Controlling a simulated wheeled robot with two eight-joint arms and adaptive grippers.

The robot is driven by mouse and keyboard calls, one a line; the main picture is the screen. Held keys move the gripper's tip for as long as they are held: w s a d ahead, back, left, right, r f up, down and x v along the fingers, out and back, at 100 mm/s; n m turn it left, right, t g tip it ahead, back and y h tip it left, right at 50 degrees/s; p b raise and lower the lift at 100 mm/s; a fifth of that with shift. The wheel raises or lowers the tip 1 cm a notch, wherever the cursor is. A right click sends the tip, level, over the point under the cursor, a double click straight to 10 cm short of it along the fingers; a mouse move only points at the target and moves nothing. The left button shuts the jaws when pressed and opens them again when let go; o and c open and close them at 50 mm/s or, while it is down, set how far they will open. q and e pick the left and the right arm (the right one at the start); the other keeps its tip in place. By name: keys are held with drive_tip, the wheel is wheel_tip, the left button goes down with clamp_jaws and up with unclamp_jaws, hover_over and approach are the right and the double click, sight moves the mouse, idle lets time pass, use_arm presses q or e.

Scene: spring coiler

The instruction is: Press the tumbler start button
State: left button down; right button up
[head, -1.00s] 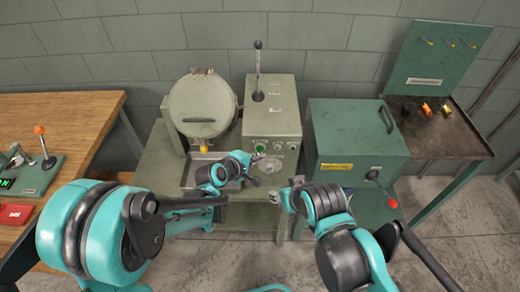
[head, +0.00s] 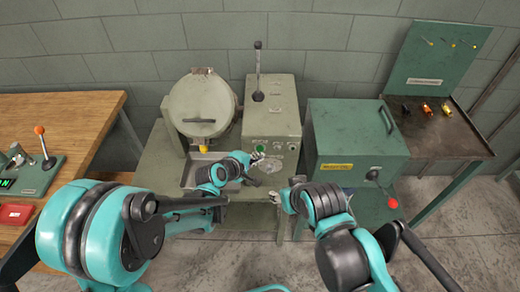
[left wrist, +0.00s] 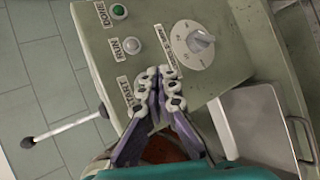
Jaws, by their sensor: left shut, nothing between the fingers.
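The tumbler is a grey-green machine with a round drum (head: 201,104) and a control box (head: 271,118). In the head view the green start button (head: 260,149) is at the left of the panel's lamp row. My left gripper (head: 256,158) is shut and empty, just in front of and below the button. In the left wrist view its closed fingertips (left wrist: 166,73) are over the panel (left wrist: 150,18), beside the START label (left wrist: 127,88). They hide the button there, so contact cannot be told. My right gripper (head: 286,193) is lower right, its fingers too small to judge.
The RUN lamp (left wrist: 133,46), DONE lamp (left wrist: 118,11) and dial (left wrist: 200,40) are beside my left fingers. A lever (head: 257,70) stands on the control box. A green oven-like box (head: 350,128) is to the right. A wooden bench (head: 85,120) is at the left.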

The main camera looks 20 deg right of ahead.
use_arm(q)
drive_tip(key=shift+w, duration=0.1)
drive_tip(key=shift+w+d, duration=0.1)
drive_tip(key=shift+w, duration=0.25)
